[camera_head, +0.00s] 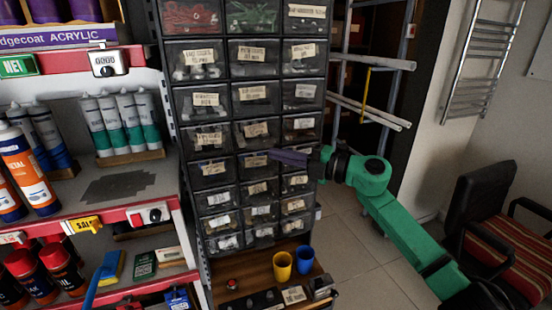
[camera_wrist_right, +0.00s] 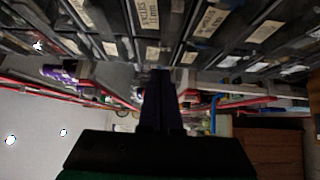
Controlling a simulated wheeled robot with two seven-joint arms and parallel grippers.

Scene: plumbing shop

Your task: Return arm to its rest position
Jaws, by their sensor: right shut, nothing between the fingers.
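My right arm (camera_head: 405,235) is green and reaches in from the lower right in the head view. Its dark purple-grey gripper (camera_head: 275,155) points left, in front of the labelled drawer cabinet (camera_head: 222,158). The fingers are shut with nothing between them. I cannot tell whether the tips touch the drawer fronts. In the right wrist view the shut fingers (camera_wrist_right: 160,82) stand in the middle, with drawer fronts and labels above them. My left gripper is not in view.
Left stands a shelf unit (camera_head: 178,200) with tubes and spray cans. Yellow (camera_head: 283,266) and blue (camera_head: 304,260) cups stand on a wooden surface below the drawers. A pipe rack (camera_head: 375,110) is behind the arm. A striped chair (camera_head: 500,245) is at right; tiled floor is open between.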

